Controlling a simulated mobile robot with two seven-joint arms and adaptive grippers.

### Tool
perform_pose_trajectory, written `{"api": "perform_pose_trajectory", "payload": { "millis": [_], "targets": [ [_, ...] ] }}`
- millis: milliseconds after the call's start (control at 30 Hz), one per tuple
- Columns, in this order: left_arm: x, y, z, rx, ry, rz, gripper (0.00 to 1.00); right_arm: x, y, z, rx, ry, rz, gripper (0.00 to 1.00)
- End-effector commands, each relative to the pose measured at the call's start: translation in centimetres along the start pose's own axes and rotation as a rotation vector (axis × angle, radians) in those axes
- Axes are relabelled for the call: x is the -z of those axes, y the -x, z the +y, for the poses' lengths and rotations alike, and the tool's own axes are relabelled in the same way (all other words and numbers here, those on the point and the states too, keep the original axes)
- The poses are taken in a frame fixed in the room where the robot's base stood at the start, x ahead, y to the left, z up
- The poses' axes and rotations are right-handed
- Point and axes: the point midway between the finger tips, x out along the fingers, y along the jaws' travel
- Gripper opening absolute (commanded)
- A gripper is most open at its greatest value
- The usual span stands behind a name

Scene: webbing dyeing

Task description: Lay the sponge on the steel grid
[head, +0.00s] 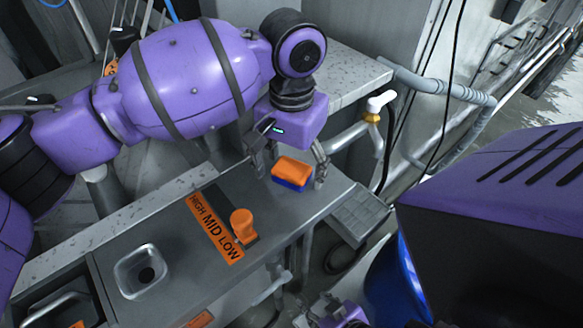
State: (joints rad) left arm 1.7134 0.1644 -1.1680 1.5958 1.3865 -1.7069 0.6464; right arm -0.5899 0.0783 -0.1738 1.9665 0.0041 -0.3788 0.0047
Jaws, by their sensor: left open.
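The sponge (292,171), orange on top and blue below, is at the right end of the grey counter. My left gripper (290,172) is open, with one finger on each side of the sponge. A gap shows on the left side; whether the right finger touches it I cannot tell. The steel grid (360,214) is a small slatted grey panel beyond the counter's right edge, with its top clear. My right gripper (325,310) shows only partly at the bottom edge, and its fingers are too cut off to judge.
An orange knob (242,222) stands on the counter by a HIGH MID LOW label (215,232). A square steel basin (143,271) lies left of it. A brass-fitted tap (375,107) and pipes stand behind the grid. A blue barrel (392,280) is below right.

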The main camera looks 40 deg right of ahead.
Motion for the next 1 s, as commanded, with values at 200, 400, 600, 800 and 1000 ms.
{"api": "perform_pose_trajectory", "payload": {
  "millis": [200, 400, 600, 800, 1000],
  "targets": [
    [0.0, 0.1, 0.0, 0.001, 0.000, 0.000, 0.62, 0.1, 0.0, 0.3, -0.001, 0.009, 0.002, 0.40],
    [0.0, 0.1, 0.0, 0.000, 0.000, 0.000, 0.36, 0.1, 0.1, 0.5, -0.003, 0.014, 0.002, 0.40],
    [0.0, 0.1, 0.0, 0.000, 0.000, 0.000, 0.31, 0.1, 0.1, 0.5, -0.003, 0.014, 0.002, 0.40],
    [0.0, 0.6, 0.0, 0.001, 0.000, 0.001, 0.31, 0.2, 0.0, 0.4, -0.003, 0.008, 0.004, 0.40],
    [0.1, 3.1, 0.0, 0.003, 0.000, 0.004, 0.31, 0.7, 0.1, 0.1, -0.001, -0.001, 0.010, 0.40]
  ]
}}
